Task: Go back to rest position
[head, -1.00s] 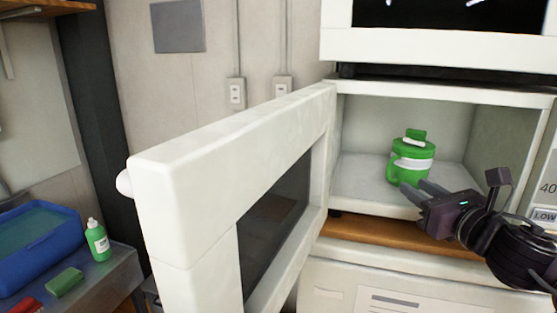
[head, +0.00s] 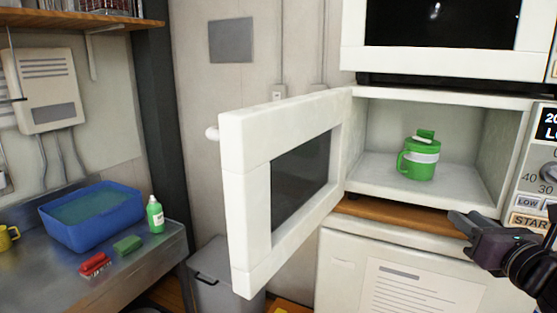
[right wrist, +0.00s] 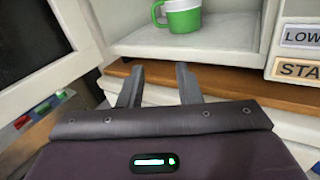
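My right gripper (head: 468,226) is in front of the microwave, at the lower right of the head view. In the right wrist view its two fingers (right wrist: 160,84) are apart with nothing between them. A green mug (head: 419,160) with a white band and a green lid stands upright inside the open microwave (head: 372,178). The mug also shows at the top of the right wrist view (right wrist: 181,17), beyond the fingers and apart from them. My left gripper is in neither view.
The microwave door (head: 236,195) hangs wide open to the left. A wooden shelf edge (head: 400,215) runs below the microwave. At left, a metal counter (head: 60,275) holds a blue basin (head: 95,232), a green bottle (head: 155,216), a green sponge (head: 127,245) and a red brush (head: 95,265).

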